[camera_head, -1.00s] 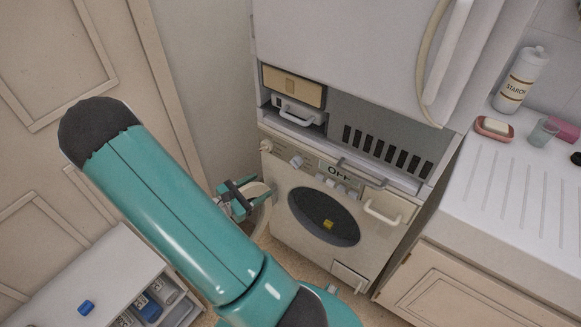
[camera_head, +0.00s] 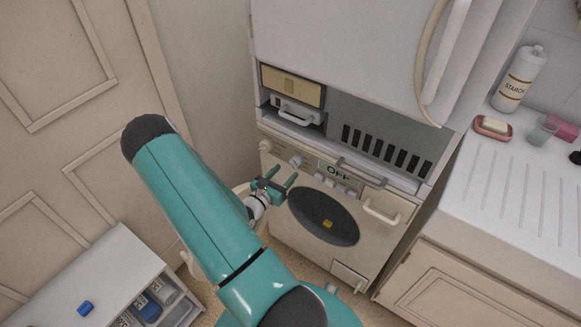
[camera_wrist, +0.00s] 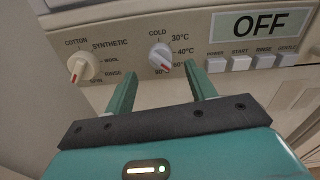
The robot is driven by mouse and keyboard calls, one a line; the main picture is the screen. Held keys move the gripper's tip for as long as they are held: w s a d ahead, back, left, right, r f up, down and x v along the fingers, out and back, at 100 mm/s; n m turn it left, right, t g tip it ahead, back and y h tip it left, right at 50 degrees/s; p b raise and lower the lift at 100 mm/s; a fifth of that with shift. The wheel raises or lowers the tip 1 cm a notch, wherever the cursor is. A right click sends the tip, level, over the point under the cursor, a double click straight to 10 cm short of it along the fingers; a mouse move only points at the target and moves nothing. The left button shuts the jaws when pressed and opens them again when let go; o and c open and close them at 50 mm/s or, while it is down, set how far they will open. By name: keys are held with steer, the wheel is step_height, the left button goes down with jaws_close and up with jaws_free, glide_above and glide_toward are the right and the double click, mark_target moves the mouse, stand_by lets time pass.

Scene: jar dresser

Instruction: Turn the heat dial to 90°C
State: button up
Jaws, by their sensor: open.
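The dial also shows on the washing machine in the head view (camera_head: 296,161). My gripper (camera_wrist: 163,74) is open and empty, its two teal fingers pointing at the panel just below and to either side of the dial. In the head view my gripper (camera_head: 286,172) is close in front of the machine's panel; whether it touches cannot be told.
A second dial (camera_wrist: 83,67) with fabric labels sits left of the heat dial. A display reading OFF (camera_wrist: 262,23) and several white buttons (camera_wrist: 240,62) are on the right. The machine's round door (camera_head: 324,228) is below, and a grey bar handle (camera_head: 361,171) is above right.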

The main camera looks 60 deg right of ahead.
mark_target(292, 165)
steer(key=shift+s+d, duration=0.2)
steer(key=shift+d, duration=0.9)
steer(key=shift+s+d, duration=0.2)
steer(key=shift+d, duration=0.85)
steer(key=c, duration=1)
steer(key=shift+o, duration=0.2)
steer(key=shift+m, duration=0.3)
steer(key=m, duration=0.8)
steer(key=shift+m, duration=0.3)
